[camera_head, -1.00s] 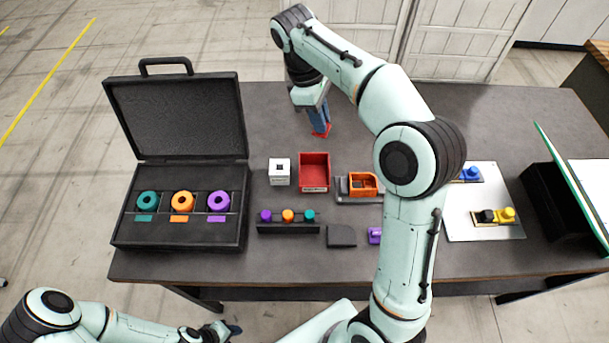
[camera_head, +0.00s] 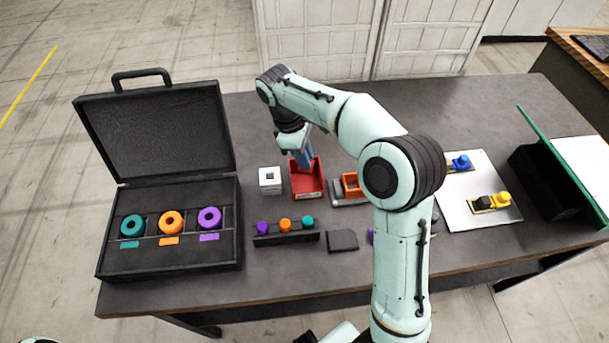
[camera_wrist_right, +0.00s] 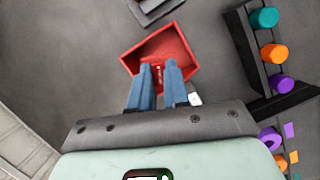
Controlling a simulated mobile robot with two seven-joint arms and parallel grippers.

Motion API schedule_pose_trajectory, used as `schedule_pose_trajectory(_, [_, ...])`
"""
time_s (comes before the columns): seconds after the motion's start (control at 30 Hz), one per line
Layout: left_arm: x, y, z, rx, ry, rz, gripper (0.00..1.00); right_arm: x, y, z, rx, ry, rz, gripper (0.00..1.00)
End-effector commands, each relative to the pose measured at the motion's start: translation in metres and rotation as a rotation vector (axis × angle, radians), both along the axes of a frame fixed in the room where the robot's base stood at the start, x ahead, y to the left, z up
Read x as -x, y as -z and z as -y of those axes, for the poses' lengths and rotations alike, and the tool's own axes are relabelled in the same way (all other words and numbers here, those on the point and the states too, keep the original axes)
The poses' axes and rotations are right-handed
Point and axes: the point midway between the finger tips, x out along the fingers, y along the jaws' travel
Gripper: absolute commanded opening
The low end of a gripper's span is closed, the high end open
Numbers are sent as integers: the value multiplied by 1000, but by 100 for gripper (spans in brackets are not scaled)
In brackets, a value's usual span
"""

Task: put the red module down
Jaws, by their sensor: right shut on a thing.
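In the right wrist view the gripper (camera_wrist_right: 160,70) is over the red box (camera_wrist_right: 184,48). The small red module (camera_wrist_right: 158,75) shows between the fingertips, hard to tell from the red box behind it. The gripper is shut on it. Whether the module touches the box floor is not clear. My left gripper is not in view.
A white block (camera_head: 270,181) stands close left of the box, and an orange fixture (camera_head: 351,185) close right. In front are a peg rack (camera_head: 286,238) and a dark plate (camera_head: 342,241). An open black case (camera_head: 168,270) is at left. The table behind the box is clear.

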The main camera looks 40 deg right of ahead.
Motion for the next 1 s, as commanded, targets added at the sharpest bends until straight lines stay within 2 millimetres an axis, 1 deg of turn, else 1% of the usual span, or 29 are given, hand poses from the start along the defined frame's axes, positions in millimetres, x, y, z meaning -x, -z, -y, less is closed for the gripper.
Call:
schedule_pose_trajectory(0.03, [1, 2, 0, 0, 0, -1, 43, 0, 7, 0, 1, 1, -1, 0])
schedule_pose_trajectory(0.17, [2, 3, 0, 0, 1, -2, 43, 0, 15, 0, 1, 2, 2, 0])
schedule_pose_trajectory(0.23, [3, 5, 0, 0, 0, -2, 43, 0, 23, 1, 0, 2, 0, 0])
schedule_pose_trajectory(0.4, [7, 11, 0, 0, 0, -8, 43, 0, 54, 0, 1, 0, -2, 0])
schedule_pose_trajectory(0.5, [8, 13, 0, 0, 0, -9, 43, 0, 66, 0, 1, 1, 1, 0])
schedule_pose_trajectory(0.6, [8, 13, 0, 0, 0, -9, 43, 0, 70, 0, 1, 1, 1, 0])
schedule_pose_trajectory(0.83, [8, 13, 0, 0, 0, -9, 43, -1, 70, 0, 1, 1, 3, 0])
schedule_pose_trajectory(0.97, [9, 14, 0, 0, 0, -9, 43, 0, 74, 0, 0, 1, 2, 0])
schedule_pose_trajectory(1.0, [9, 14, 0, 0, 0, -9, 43, -1, 74, 0, 0, 0, 3, 22])
